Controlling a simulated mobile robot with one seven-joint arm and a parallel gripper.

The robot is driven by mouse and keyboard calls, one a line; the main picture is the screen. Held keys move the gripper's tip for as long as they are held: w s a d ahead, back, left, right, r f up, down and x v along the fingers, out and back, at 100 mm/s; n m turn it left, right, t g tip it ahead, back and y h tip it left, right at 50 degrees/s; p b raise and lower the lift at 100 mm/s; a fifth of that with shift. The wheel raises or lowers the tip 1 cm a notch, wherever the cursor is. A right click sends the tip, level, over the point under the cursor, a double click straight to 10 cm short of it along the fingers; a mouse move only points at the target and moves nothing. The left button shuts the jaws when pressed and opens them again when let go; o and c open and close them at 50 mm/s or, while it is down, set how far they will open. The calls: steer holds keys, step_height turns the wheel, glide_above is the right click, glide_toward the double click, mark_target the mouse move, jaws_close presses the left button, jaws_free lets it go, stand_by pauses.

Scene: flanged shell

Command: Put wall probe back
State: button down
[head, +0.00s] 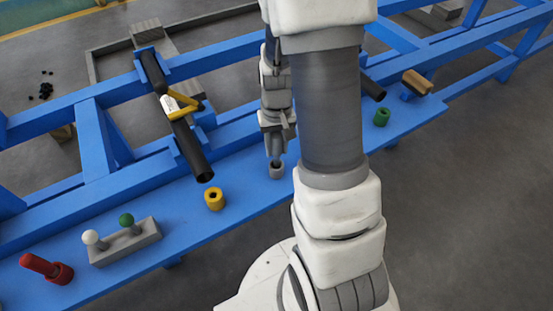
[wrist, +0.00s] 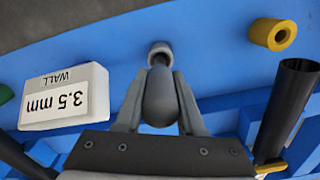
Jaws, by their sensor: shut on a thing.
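My gripper (wrist: 158,105) is shut on the wall probe (wrist: 160,96), a grey piece with a rounded body, in the wrist view. The probe's dark narrow end points at a small grey ring-shaped holder (wrist: 160,48) on the blue bench and meets its opening in the picture. I cannot tell how deep it sits. In the head view my gripper (head: 275,150) is directly over the same grey holder (head: 277,171). A white box (wrist: 64,98) reading "WALL 3.5 mm" shows at left in the wrist view; my arm seems to hide it in the head view.
A yellow ring (head: 214,199) and a black tube (head: 190,145) with a yellow clamp are left of my gripper. A grey block (head: 125,243) with white and green knobs and a red piece (head: 50,268) lie farther left. A green ring (head: 381,117) is right.

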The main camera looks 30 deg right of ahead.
mark_target(276, 156)
steer(key=shift+f+b, duration=0.65)
steer(key=shift+f, duration=1.15)
steer(key=shift+f, duration=0.1)
steer(key=shift+f, duration=0.15)
steer(key=c, duration=0.5)
jaws_free()
steer(key=shift+r, duration=0.2)
